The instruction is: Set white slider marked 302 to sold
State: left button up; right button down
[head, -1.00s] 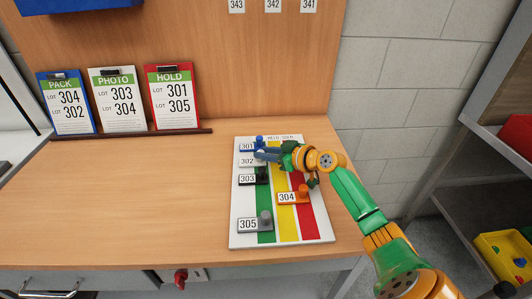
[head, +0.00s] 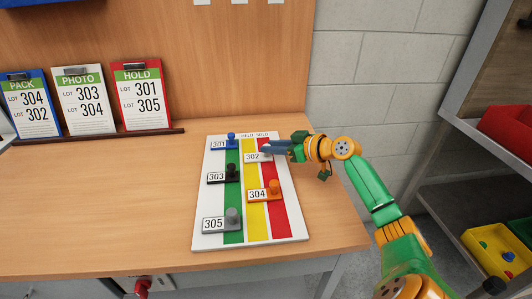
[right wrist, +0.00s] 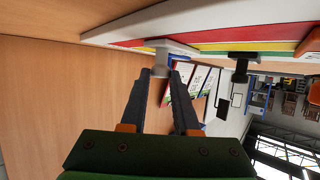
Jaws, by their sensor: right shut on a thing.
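The white slider marked 302 (head: 252,157) lies in the upper part of the white board (head: 210,242). Its label is over the yellow stripe and its knob end reaches the red stripe, under the sold heading. My right gripper (head: 269,148) is shut on its knob, coming from the right. In the right wrist view, the grey knob (right wrist: 162,57) shows between the fingertips (right wrist: 167,72). The fingers hide part of the slider's right end in the head view. My left gripper is not in view.
Blue slider 301 (head: 220,145), black 303 (head: 217,178) and grey 305 (head: 214,224) sit at the left with knobs over green. Orange 304 (head: 258,195) sits over yellow and red, below 302. Clipboards, including the red HOLD one (head: 137,95), stand at the back left.

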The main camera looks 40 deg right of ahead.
jog(key=c, duration=0.8)
grip_release()
jog(key=shift+d, duration=0.1)
jog(key=shift+o, duration=0.7)
jog(key=shift+s+d, duration=0.1)
jog(key=shift+s, duration=0.05)
jog(key=shift+s+d, duration=0.1)
jog(key=shift+s, duration=0.2)
jog(key=b+v, duration=0.2)
jog(key=v, duration=0.3)
jog(key=shift+s+d, duration=0.15)
jog(key=shift+s, duration=0.2)
jog(key=shift+s+r, duration=0.35)
